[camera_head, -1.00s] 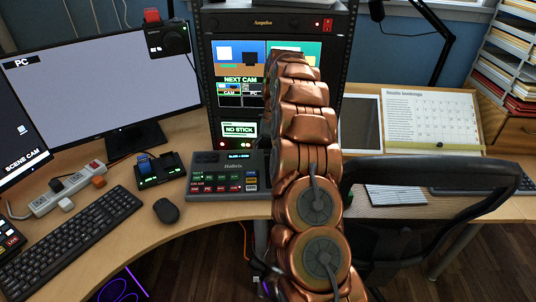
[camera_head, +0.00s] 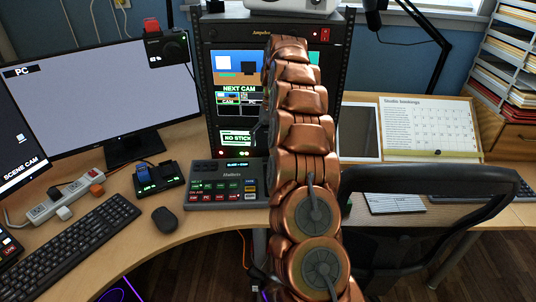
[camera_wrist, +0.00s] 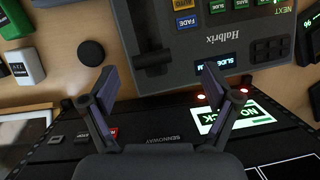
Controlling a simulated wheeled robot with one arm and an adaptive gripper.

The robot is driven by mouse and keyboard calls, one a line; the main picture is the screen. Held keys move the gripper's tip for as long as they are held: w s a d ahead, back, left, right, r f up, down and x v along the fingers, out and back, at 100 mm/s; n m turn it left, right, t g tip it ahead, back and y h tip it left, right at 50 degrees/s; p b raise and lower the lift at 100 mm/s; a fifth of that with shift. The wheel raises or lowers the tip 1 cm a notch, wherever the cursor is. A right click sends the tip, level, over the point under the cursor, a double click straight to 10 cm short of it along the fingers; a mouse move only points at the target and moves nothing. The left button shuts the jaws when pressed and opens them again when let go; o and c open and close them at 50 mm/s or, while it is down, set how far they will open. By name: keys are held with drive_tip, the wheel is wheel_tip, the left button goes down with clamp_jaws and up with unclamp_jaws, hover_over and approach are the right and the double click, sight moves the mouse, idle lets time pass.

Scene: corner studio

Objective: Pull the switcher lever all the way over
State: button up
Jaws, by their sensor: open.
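The switcher (camera_head: 225,187) is a grey panel marked Halbrix with lit buttons, on the desk in front of the rack. It also shows upside down in the wrist view (camera_wrist: 200,42). Its black lever (camera_wrist: 153,62) has a wide handle at the lower end of a slot in that view. In the head view my arm hides the lever. My gripper (camera_wrist: 160,80) is open, with one dark finger to each side of the lever handle in the picture. I see no contact; the height gap cannot be told.
The rack (camera_head: 212,110) with lit screens stands behind the switcher. A mouse (camera_head: 165,220) and a small control box (camera_head: 158,178) lie to its left. A black chair (camera_head: 430,182) stands at the right. In the wrist view, a round dark knob (camera_wrist: 91,53) sits left of the switcher.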

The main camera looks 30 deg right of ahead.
drive_tip(key=shift+r, duration=1.4)
